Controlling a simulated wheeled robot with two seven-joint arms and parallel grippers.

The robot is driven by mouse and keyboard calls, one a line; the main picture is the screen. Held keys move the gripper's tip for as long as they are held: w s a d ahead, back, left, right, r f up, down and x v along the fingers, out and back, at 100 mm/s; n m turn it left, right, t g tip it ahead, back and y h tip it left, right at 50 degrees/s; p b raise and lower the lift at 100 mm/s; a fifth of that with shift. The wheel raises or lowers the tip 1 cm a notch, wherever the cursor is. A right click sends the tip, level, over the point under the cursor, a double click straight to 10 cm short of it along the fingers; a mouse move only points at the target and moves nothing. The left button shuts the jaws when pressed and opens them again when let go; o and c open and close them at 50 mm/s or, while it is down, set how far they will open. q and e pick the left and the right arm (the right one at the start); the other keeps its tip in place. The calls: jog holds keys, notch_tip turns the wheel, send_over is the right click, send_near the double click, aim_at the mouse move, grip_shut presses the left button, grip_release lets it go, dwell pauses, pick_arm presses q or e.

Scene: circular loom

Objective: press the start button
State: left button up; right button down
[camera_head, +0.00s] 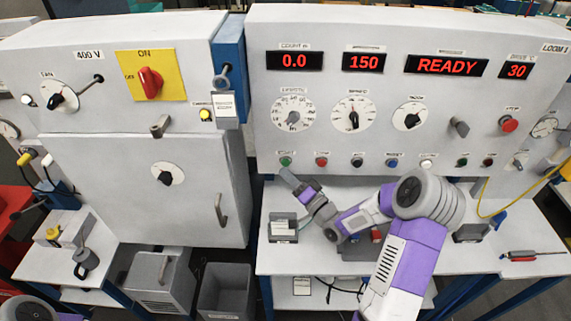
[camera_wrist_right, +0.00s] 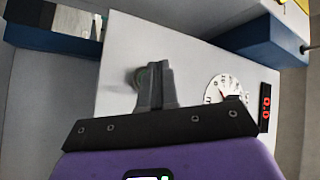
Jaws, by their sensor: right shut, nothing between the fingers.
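The green start button (camera_head: 286,161) is at the left end of the button row, low on the loom's control panel (camera_head: 262,100). Its label above is too small to read surely. My right gripper (camera_head: 287,175) is shut and empty, with its tips just below the button in the head view. The display (camera_head: 447,66) reads READY. My left gripper is not in view.
More buttons, including a red one (camera_head: 321,161), follow to the right. Dials (camera_head: 353,114) and a red stop knob (camera_head: 509,124) sit higher. A grey cabinet (camera_head: 100,200) stands left. A white shelf (camera_head: 275,262) lies below the panel, with a small box (camera_head: 283,228) on it.

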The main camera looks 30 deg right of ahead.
jog(key=shift+w+d, duration=0.1)
jog(key=shift+w, duration=0.05)
dwell(0.7)
jog(key=shift+w+d, duration=0.1)
jog(key=shift+w, duration=0.1)
jog(key=shift+w+d+b, duration=0.25)
jog(key=shift+w+b, duration=0.05)
jog(key=shift+w, duration=0.1)
dwell(0.7)
jog(key=shift+s, duration=0.1)
jog(key=shift+s+a, duration=0.45)
jog(key=shift+s, duration=0.2)
